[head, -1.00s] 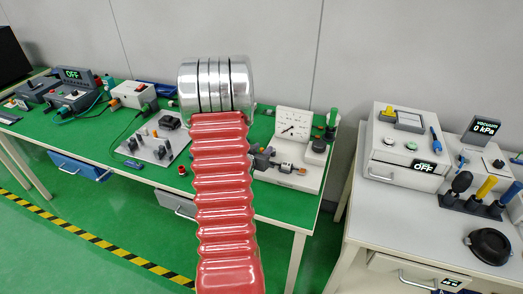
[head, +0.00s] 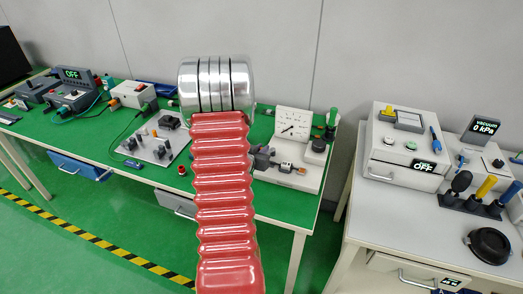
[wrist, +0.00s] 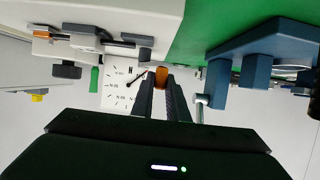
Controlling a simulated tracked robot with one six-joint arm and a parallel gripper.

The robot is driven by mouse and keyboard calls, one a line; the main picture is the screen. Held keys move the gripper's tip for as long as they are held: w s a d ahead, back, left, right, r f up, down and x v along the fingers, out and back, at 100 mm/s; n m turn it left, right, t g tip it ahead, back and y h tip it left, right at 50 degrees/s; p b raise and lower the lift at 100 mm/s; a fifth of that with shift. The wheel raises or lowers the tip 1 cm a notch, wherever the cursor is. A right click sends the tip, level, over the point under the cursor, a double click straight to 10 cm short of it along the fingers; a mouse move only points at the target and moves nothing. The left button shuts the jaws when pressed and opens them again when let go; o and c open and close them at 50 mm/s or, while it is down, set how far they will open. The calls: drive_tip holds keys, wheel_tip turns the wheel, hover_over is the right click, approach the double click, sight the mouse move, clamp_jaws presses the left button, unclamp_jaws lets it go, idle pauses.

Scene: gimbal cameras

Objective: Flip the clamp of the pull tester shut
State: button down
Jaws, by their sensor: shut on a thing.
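The pull tester stands on the right end of the green bench in the head view, with a white base (head: 308,178) and a white dial (head: 293,123). Its blue-grey clamp part (head: 263,158) is partly hidden by my red arm. In the wrist view, the dial (wrist: 122,88) is behind and left of my gripper (wrist: 161,84), and the blue-grey part (wrist: 262,52) is to the right. My gripper is shut on a small orange piece (wrist: 161,76), seemingly the clamp's lever tip. In the head view my gripper is hidden behind the arm.
A silver bolt-like rod (wrist: 200,101) is close right of my fingers. A green-topped post (head: 331,120) stands at the tester's right. A second table (head: 385,208) with vacuum gear is farther right.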

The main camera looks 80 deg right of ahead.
sight(269, 153)
drive_tip(key=shift+s+n+t, duration=0.2)
drive_tip(key=shift+n+t, duration=0.1)
drive_tip(key=shift+s+a+n+t, duration=0.2)
drive_tip(key=shift+s+n+t, duration=0.1)
drive_tip(key=shift+n+t, duration=0.4)
drive_tip(key=shift+s+a+n+t, duration=0.15)
drive_tip(key=shift+s+n+t, duration=0.1)
drive_tip(key=shift+n+t, duration=0.4)
drive_tip(key=shift+s+a+n+t+y, duration=0.1)
drive_tip(key=shift+s+n+t+y, duration=0.25)
drive_tip(key=shift+n+t, duration=0.65)
drive_tip(key=shift+s+a+n+t+y, duration=0.1)
drive_tip(key=shift+s+n+t+y, duration=0.25)
drive_tip(key=shift+n+t, duration=0.6)
drive_tip(key=shift+s+t, duration=0.15)
drive_tip(key=shift+t, duration=0.25)
drive_tip(key=c, duration=1.7)
unclamp_jaws()
drive_tip(key=shift+a, duration=0.15)
drive_tip(key=v, duration=1.3)
drive_tip(key=shift+s+a+r, duration=0.15)
drive_tip(key=shift+s+r, duration=0.05)
